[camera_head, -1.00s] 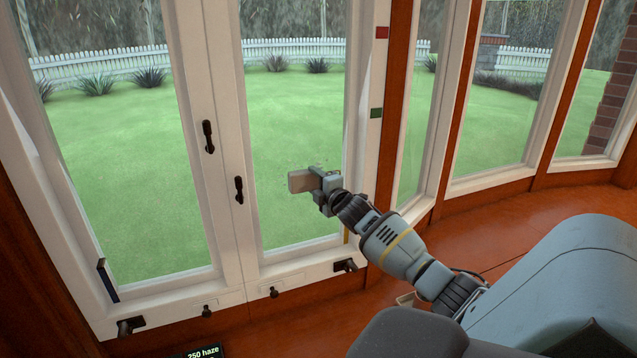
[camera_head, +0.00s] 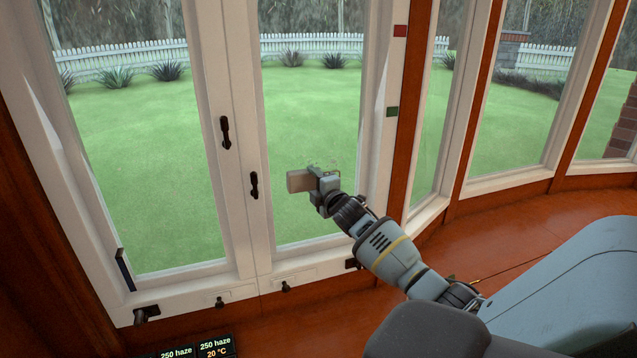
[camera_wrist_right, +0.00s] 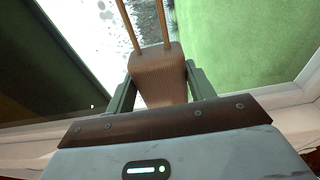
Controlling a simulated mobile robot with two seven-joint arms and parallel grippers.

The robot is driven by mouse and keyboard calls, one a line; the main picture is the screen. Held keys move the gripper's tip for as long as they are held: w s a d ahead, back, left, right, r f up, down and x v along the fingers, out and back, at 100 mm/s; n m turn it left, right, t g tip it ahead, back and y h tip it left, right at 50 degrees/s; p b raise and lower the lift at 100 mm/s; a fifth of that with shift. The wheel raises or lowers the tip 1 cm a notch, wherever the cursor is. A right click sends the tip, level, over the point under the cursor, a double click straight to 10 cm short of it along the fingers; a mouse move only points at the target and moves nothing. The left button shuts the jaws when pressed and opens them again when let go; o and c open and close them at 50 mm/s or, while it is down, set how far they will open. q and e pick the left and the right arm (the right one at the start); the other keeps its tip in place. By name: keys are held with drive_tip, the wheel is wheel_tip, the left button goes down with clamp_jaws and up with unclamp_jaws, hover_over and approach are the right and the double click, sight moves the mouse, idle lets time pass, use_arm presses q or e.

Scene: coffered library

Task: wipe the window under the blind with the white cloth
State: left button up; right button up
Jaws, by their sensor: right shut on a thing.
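The window (camera_head: 310,110) is a white-framed casement with two tall panes and a green lawn behind the glass. No blind shows in either view. My right gripper (camera_head: 318,186) is in front of the lower part of the right-hand pane, shut on a beige block-like piece (camera_head: 299,181). Faint specks (camera_head: 334,162) show beside the gripper. My left gripper is out of view.
Dark handles (camera_head: 225,132) stick out from the middle frame, and dark latches (camera_head: 146,314) along the sill. Small display signs (camera_head: 215,346) stand at the bottom. More windows line the right.

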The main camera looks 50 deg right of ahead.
sight(295, 185)
drive_tip(key=shift+w+a+r, duration=0.1)
drive_tip(key=shift+w+a, duration=0.4)
drive_tip(key=shift+a, duration=0.4)
drive_tip(key=shift+w+a, duration=0.35)
drive_tip(key=shift+a, duration=0.3)
drive_tip(key=shift+w+a, duration=0.3)
drive_tip(key=shift+a, duration=0.3)
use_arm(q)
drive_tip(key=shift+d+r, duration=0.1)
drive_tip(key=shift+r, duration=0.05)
use_arm(e)
drive_tip(key=shift+a, duration=0.2)
